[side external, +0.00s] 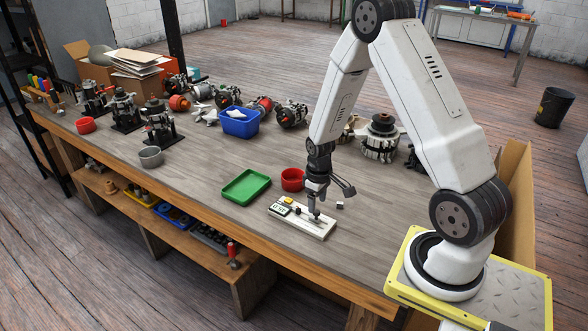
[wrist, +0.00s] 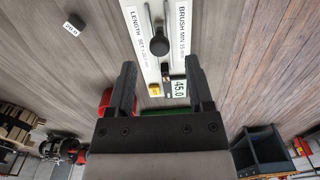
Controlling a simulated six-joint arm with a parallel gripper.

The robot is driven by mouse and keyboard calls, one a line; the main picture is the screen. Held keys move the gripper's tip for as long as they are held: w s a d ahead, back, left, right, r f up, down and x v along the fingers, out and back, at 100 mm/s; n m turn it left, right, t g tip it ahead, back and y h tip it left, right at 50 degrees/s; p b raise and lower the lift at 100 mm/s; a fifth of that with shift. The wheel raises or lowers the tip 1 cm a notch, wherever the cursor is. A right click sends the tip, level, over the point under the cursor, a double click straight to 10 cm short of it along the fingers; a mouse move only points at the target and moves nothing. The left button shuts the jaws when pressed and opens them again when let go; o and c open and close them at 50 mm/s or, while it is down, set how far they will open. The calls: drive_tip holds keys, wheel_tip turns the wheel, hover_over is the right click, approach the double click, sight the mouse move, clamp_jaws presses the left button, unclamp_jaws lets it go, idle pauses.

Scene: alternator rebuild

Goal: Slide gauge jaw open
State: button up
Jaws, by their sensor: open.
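The gauge (side external: 318,230) is a white flat block lying on the bench, with printed labels, a yellow button and a small display. In the wrist view the gauge (wrist: 180,40) runs up between my fingers, and the display (wrist: 179,88) reads 45.0. A black round knob (wrist: 159,47) sits on a rod along the gauge's middle slot. My gripper (wrist: 160,66) is open, pointing down over the gauge, one finger on either side of the knob with a gap. In the side view my gripper (side external: 315,203) hides part of the gauge; contact cannot be told.
A green tray (side external: 246,186) and red bowl (side external: 292,179) stand close by. A blue bin (side external: 240,123) and several alternator parts are farther back. The bench front left of the gauge is clear.

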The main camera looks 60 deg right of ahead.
sight(317, 211)
drive_tip(key=shift+r, duration=2.5)
drive_tip(key=shift+a, duration=0.1)
drive_tip(key=shift+a+r, duration=0.2)
drive_tip(key=s+a+r+t, duration=0.1)
drive_tip(key=a+r, duration=0.3)
drive_tip(key=a, duration=0.4)
drive_tip(key=s+a+r+t, duration=0.1)
drive_tip(key=s+a+r, duration=0.3)
drive_tip(key=a, duration=0.4)
drive_tip(key=shift+s+r+n+t, duration=0.2)
drive_tip(key=shift+r+n+t, duration=0.1)
drive_tip(key=shift+r, duration=0.05)
drive_tip(key=shift+a, duration=0.1)
